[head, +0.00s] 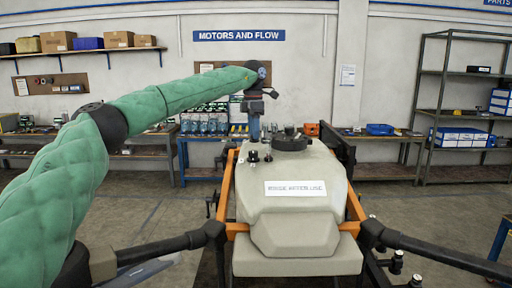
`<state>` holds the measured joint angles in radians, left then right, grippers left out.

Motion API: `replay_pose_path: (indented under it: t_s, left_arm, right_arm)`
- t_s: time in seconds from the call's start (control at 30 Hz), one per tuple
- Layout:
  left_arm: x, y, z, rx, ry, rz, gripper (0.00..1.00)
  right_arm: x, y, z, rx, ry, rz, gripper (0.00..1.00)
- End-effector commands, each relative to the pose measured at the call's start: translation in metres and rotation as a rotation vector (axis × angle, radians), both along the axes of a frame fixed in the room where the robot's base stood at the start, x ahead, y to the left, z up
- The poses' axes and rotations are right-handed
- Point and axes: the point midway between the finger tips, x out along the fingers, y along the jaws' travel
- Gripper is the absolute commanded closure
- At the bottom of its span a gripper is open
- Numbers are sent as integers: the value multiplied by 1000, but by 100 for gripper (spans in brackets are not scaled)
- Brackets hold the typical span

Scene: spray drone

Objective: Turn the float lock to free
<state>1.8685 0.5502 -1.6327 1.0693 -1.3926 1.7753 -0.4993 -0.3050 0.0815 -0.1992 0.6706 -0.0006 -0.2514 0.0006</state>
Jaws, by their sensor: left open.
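The spray drone's pale tank (300,205) stands in the middle of the head view, with a label on its front. A large round black cap (290,140) sits on its top. Small black fittings (254,156) stand left of the cap; I cannot tell which of them is the float lock or how it is turned. My left gripper (254,136) hangs down at the end of the green-sleeved arm, over these small fittings. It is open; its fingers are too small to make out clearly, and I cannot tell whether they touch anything. My right gripper is not in view.
Orange frame parts (229,180) and black drone arms (435,252) spread out at both sides of the tank. A blue workbench (205,140) with bottles stands behind. A metal shelf (430,120) stands at the right. Open floor lies on both sides.

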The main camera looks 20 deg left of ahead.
Motion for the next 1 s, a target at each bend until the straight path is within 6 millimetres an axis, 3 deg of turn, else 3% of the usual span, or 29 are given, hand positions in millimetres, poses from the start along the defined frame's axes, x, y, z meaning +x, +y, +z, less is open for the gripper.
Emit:
replay_pose_path:
  t_s: [0.17,0.5,0.93,1.0]
  left_arm:
    - [-1,1,-18,1,3,0,47]
    - [0,0,-61,0,1,0,47]
    - [0,0,-74,-1,-1,1,47]
    - [0,0,-74,-1,-1,1,56]
  right_arm:
    - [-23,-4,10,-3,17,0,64]
    - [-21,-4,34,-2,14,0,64]
    - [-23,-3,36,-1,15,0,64]
    - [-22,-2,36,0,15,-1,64]
